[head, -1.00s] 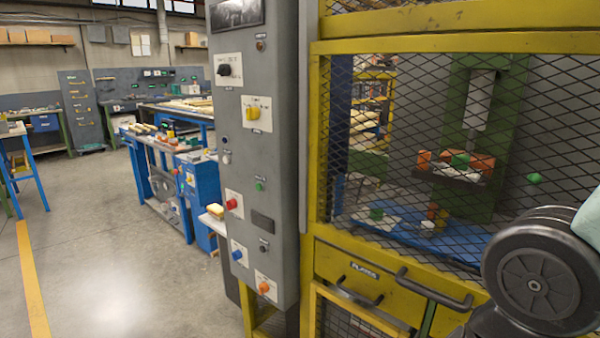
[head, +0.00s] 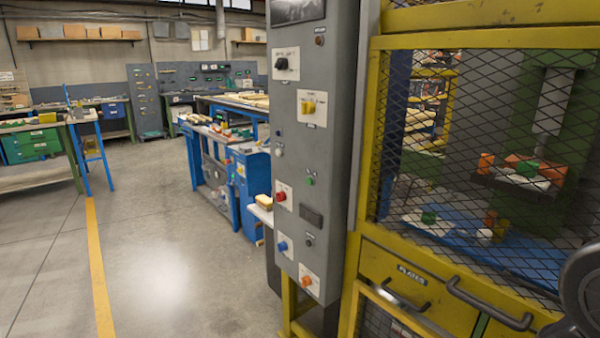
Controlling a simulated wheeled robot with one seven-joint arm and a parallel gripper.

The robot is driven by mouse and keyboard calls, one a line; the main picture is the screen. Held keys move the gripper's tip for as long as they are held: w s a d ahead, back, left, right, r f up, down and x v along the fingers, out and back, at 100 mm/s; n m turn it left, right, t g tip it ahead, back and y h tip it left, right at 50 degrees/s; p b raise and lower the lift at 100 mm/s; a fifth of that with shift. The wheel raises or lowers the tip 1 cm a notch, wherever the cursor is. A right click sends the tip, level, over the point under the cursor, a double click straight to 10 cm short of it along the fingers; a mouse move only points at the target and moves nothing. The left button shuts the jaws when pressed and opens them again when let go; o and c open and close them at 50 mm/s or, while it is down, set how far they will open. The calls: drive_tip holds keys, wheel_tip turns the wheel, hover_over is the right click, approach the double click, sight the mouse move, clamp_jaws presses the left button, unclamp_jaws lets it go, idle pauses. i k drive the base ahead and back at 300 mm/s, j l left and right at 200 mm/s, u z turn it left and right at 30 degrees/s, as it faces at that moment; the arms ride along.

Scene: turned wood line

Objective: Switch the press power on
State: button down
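The grey press control column (head: 330,150) stands upright in the middle of the head view. On its face are a black rotary switch (head: 282,63) on a white plate near the top and a yellow switch (head: 308,107) below it. Lower down are a red knob (head: 280,196), a blue knob (head: 283,246) and an orange knob (head: 306,281). Small green and grey buttons sit between them. The labels are too small to read. The press (head: 555,100) stands behind mesh on the right. My gripper is not in view; only a dark part of my arm shows at the lower right edge.
The yellow mesh cage (head: 372,150) adjoins the column on the right. Its drawer (head: 420,285) marked "PLATES" has protruding handles. Blue workbenches (head: 250,185) stand behind the column at left. The concrete floor (head: 170,270) at left is open, with a yellow line (head: 97,265).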

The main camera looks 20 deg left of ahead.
sight(280, 196)
drive_tip(key=i+j, duration=0.3)
drive_tip(key=j, duration=0.15)
drive_tip(key=i+j, duration=0.25)
drive_tip(key=j, duration=0.25)
drive_tip(key=i+j, duration=0.3)
drive_tip(key=j, duration=0.15)
drive_tip(key=u, duration=0.05)
